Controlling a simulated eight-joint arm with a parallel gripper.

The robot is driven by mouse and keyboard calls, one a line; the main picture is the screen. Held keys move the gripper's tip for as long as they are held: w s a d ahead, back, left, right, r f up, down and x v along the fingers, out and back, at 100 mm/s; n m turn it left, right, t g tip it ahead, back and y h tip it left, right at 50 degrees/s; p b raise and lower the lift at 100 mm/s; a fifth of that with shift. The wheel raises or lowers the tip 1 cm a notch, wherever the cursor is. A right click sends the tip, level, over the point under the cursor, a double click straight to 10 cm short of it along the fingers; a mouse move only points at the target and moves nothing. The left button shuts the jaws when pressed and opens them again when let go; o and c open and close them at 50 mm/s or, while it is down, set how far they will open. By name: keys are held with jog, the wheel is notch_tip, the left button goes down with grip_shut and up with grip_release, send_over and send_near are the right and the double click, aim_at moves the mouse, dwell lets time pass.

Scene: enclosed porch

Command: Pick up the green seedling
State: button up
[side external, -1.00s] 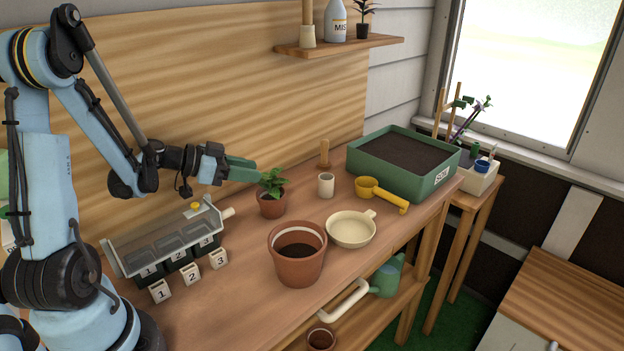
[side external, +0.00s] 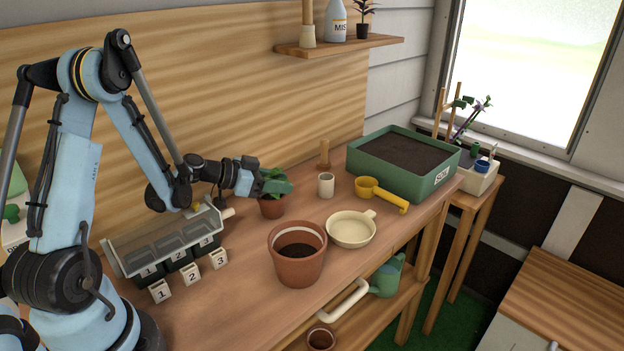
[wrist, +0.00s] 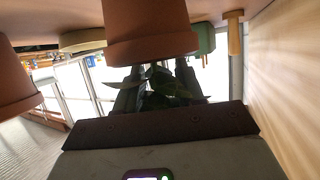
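The green seedling (side external: 282,174) stands upright in a small terracotta pot (side external: 271,208) on the bench. My gripper (side external: 272,187) is at its leaves, just above the pot rim, and partly hides them in the side view. In the wrist view, which looks upside down, the leaves (wrist: 160,86) lie between my two dark fingers, with the pot (wrist: 150,30) above them. The fingers stand apart on either side of the foliage. Their grip on the stem does not show; the stem is hidden by the leaves.
A larger terracotta pot (side external: 297,265) with soil, a cream dish (side external: 351,230), a white cup (side external: 326,186) and a yellow scoop (side external: 375,191) stand to the right. A covered seed tray (side external: 165,245) with numbered blocks lies left, under my forearm. A green soil tray (side external: 432,185) stands at the far end.

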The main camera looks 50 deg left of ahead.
grip_shut()
jog(key=shift+r, duration=0.15)
